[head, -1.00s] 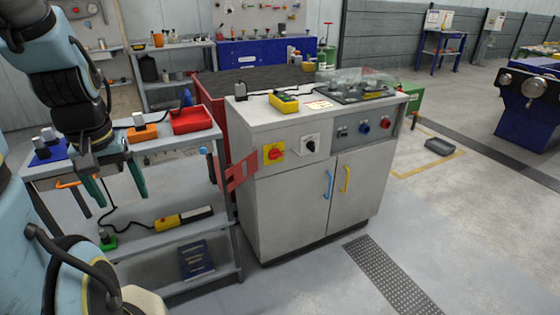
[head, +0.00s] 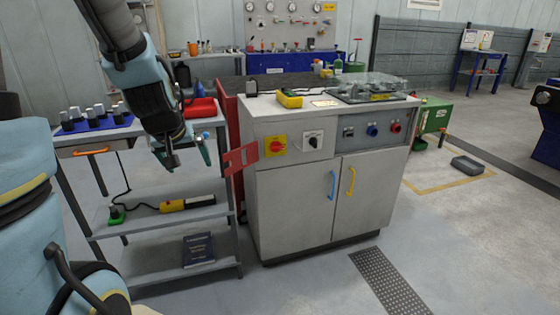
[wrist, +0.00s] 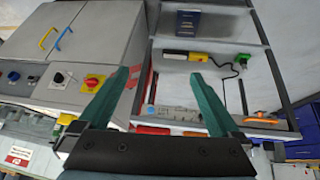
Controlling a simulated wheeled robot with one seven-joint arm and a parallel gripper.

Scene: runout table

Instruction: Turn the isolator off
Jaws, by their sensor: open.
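The isolator (head: 275,146) is a red rotary knob on a yellow plate at the left of the grey cabinet's front panel. It also shows in the wrist view (wrist: 93,83), left of my fingers and apart from them. The knob's exact angle is too small to read. My gripper (head: 182,156) hangs in front of the shelf trolley, left of the isolator in the head view. Its two green fingers are spread wide and empty in the wrist view (wrist: 160,76).
A black rotary switch (head: 313,140) sits right of the isolator. A red plate (head: 240,158) juts out beside the cabinet's left edge, between my gripper and the isolator in the head view. The shelf trolley (head: 205,218) stands left. Floor before the cabinet is clear.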

